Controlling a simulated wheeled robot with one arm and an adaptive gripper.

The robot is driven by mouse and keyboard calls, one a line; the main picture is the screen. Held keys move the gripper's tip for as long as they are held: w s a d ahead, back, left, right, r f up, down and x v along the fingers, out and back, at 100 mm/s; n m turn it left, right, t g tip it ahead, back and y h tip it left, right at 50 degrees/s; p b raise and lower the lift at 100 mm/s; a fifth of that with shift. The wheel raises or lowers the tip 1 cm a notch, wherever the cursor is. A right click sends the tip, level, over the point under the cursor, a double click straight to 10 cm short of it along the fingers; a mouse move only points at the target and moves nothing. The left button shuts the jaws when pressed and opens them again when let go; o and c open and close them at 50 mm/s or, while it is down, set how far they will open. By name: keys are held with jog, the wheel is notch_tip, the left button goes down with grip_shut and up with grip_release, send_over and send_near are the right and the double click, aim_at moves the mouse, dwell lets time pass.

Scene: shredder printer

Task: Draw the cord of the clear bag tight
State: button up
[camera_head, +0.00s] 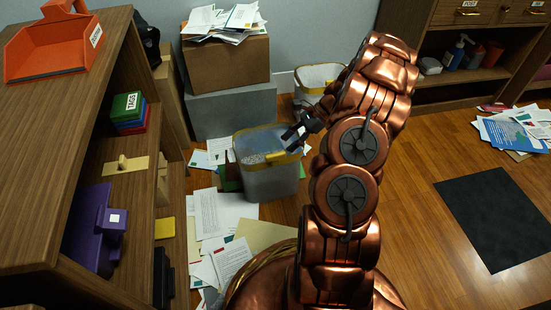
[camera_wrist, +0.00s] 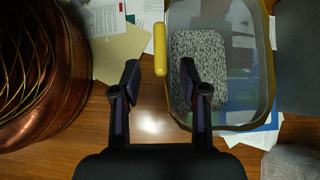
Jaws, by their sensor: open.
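The clear bag (camera_head: 268,182) stands open on the floor left of my arm, with a yellow-gold rim and grey shredded paper inside. In the wrist view, the bag (camera_wrist: 243,95) fills the upper right. A yellow bar (camera_wrist: 160,50), seemingly the cord's pull, sticks out at the bag's left side; it also shows in the head view (camera_head: 276,157). My gripper (camera_wrist: 160,78) is open, and the bar's lower end shows between its fingertips. My gripper (camera_head: 291,134) is near the bag's rim in the head view. I cannot tell whether the fingers touch the bar.
A second gold-rimmed clear bag (camera_head: 312,78) stands behind my arm. Papers (camera_head: 215,215) lie around the near bag. A wooden shelf (camera_head: 45,160) is at left, and a cardboard box (camera_head: 228,60) on a grey block behind. Clear floor (camera_head: 410,190) lies at right beside a dark mat (camera_head: 495,215).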

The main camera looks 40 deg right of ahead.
aim_at(276, 154)
jog(key=b+x, duration=0.3)
jog(key=x, duration=0.4)
jog(key=shift+w+a+f, duration=0.1)
jog(key=shift+a+f, duration=0.05)
jog(key=shift+a, duration=0.05)
grip_shut()
dwell(0.5)
